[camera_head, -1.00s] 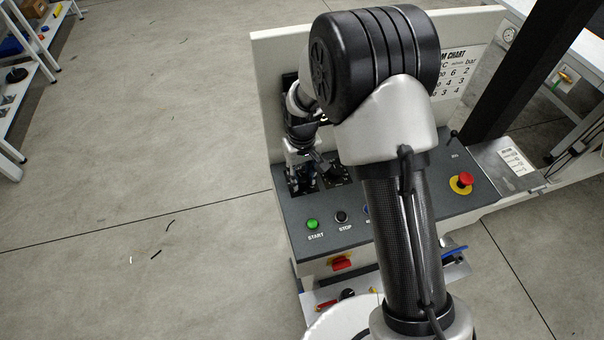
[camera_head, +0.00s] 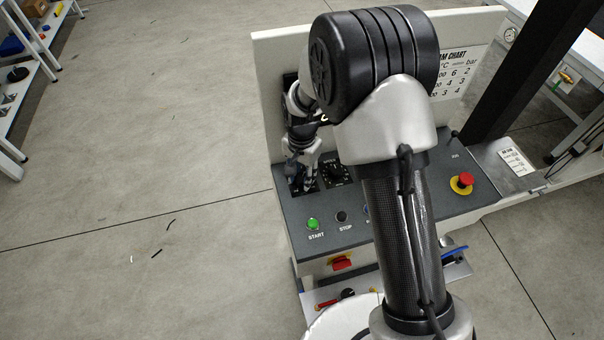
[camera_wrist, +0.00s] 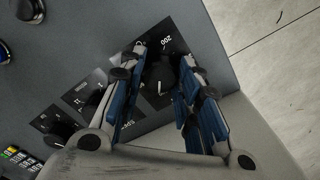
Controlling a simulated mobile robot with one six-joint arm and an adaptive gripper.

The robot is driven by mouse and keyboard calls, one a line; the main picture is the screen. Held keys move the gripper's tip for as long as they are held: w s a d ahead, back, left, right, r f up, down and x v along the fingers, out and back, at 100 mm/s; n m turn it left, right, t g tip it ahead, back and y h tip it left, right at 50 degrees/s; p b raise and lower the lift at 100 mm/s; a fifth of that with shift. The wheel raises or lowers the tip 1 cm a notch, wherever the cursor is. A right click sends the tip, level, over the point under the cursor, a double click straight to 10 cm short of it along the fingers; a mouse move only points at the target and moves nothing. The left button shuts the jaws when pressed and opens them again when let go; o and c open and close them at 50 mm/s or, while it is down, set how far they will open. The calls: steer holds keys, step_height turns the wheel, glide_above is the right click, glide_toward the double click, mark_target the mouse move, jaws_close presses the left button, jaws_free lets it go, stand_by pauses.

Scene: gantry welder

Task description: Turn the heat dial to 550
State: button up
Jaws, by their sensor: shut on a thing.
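The heat dial (camera_wrist: 161,84) is a dark round knob on a black scale plate in the wrist view, with "200" printed at the plate's edge. My gripper (camera_wrist: 164,72) has its two blue-padded fingers down on either side of this knob and is shut on it. The fingers hide much of the scale, so I cannot read the setting. In the head view my gripper (camera_head: 304,180) is at the left end of the grey control panel (camera_head: 390,215), and it hides the knob there.
A second dial (camera_head: 336,172) is close to the right of my gripper. The green START button (camera_head: 313,223), the black STOP button (camera_head: 342,216) and a red emergency stop (camera_head: 465,180) are on the same panel. A chart (camera_head: 456,72) is on the upright board behind.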

mark_target(302, 177)
steer(key=shift+m, duration=1.6)
steer(key=o, duration=1.1)
steer(key=shift+c, duration=0.2)
step_height(302, 177, up, 12)
steer(key=shift+r, duration=0.1)
